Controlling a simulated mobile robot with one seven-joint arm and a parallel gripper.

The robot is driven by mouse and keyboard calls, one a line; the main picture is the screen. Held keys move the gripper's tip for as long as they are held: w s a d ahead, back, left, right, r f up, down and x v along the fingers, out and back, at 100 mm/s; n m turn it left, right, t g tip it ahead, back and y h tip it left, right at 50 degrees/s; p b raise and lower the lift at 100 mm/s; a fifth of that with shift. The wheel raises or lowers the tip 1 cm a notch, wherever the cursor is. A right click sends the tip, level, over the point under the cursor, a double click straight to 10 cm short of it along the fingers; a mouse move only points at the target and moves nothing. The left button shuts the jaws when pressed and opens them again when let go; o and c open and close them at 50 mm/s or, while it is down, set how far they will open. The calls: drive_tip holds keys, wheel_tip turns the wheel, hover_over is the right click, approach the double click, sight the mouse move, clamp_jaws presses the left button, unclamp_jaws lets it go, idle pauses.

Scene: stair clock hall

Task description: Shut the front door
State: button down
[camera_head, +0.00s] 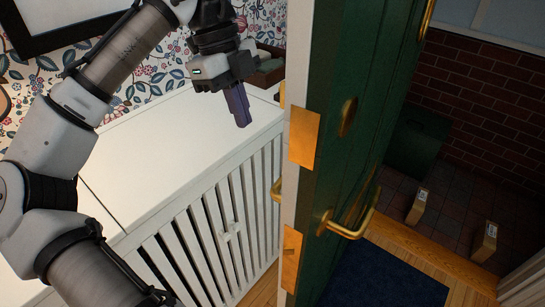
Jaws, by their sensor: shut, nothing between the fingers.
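The front door (345,120) stands open, its edge turned toward me. It is dark green on the right face and pale along the edge and left side. A brass lever handle (348,225) sits on the green face, and part of another handle (276,190) shows on the left side. Brass plates (304,138) are on the door's edge. My gripper (242,122) is shut and empty, pointing down above the white slatted cabinet, left of the door and apart from it.
The white slatted cabinet (140,165) fills the left, close to the door. A brown tray or box (268,72) stands at its back. Right of the door are a dark blue mat (385,278), a wooden threshold (430,255), two small parcels (417,206) (485,242) and a brick wall (485,90).

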drive_tip(key=s+d+f, duration=0.3)
drive_tip(key=d+f, duration=0.2)
drive_tip(key=f, duration=0.3)
drive_tip(key=shift+d+f+p, duration=0.2)
drive_tip(key=shift+f+p, duration=0.2)
drive_tip(key=shift+p, duration=0.05)
drive_tip(key=shift+s+d, duration=0.1)
drive_tip(key=shift+s, duration=0.05)
